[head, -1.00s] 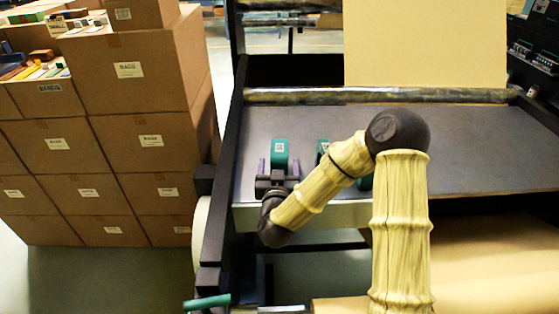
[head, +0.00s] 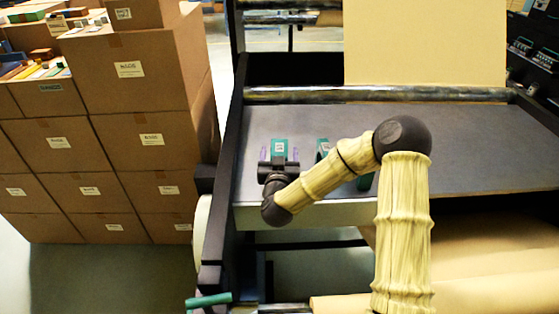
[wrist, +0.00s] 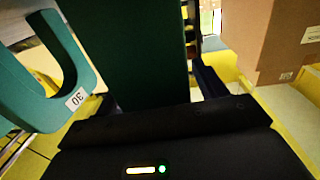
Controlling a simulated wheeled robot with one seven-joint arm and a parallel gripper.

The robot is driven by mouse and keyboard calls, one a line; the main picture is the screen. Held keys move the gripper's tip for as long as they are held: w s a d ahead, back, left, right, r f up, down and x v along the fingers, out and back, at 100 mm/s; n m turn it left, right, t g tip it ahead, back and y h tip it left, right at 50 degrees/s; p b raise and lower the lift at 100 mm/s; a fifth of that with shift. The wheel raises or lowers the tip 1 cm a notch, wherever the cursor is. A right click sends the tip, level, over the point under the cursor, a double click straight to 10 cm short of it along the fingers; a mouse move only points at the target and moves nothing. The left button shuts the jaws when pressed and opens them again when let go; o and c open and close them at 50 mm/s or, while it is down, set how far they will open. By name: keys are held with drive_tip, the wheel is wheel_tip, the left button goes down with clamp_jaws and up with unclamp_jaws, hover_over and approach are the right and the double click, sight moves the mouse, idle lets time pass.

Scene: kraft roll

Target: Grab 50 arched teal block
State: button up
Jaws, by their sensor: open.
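A teal block (head: 280,146) with a white label stands at the left on the grey machine table. My gripper (head: 279,154) is open, with one purple finger at each side of this block. In the wrist view a dark green block face (wrist: 150,50) fills the space between the fingers (wrist: 155,88). Left of it, an arched teal block (wrist: 28,75) carries a label that looks like 30. A second teal block (head: 323,147) stands to the right in the head view. A third teal piece (head: 365,183) is mostly hidden behind my arm. I cannot read a 50.
The grey table (head: 460,150) is bare on the right. A dark side frame (head: 228,165) runs along its left edge. Stacked cardboard boxes (head: 150,110) stand further left. A kraft sheet (head: 425,45) hangs behind a metal roller (head: 375,95).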

drive_tip(key=c, duration=1.2)
drive_tip(key=shift+c, duration=0.2)
drive_tip(key=shift+r, duration=0.1)
wheel_tip(320, 180, up, 10)
drive_tip(key=shift+f, duration=0.1)
